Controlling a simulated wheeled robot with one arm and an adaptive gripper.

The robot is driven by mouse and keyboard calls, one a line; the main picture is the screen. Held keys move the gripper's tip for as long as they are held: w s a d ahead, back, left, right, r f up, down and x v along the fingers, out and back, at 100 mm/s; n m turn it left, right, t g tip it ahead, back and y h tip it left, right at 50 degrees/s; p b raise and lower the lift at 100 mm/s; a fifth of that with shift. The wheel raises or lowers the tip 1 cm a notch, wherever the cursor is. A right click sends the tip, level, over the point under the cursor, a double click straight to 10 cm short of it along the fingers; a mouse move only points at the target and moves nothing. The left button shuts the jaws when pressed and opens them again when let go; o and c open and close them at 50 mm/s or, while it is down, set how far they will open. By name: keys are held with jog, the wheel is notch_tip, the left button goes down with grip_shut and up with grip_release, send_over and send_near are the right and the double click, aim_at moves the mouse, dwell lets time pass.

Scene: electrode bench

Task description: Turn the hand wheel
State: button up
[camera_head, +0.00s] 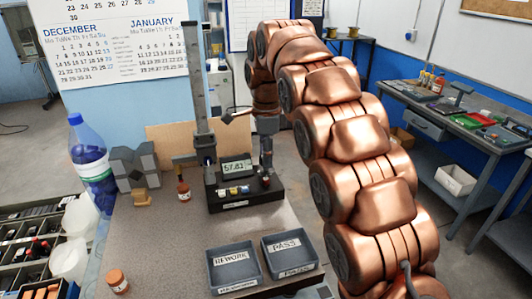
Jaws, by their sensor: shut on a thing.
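A black test stand (245,193) with a lit display reading about 57.81 stands on the bench. A tall grey column (196,75) rises at its left rear. My gripper (266,157) points down at the right side of the stand, beside the display. Its jaws are shut on a small part there, which I take for the hand wheel. The wheel's shape and rim cannot be made out, as the gripper and its small size hide them. A dark bracket (236,115) sits between the column and my gripper.
Grey trays marked REWORK (235,284) and PASS (291,266) lie at the bench front. The bench between jar and stand is clear.

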jog(key=m, duration=0.4)
jog(key=shift+m+p, duration=0.4)
dwell(0.4)
jog(key=o, duration=1.2)
jog(key=shift+c, duration=0.2)
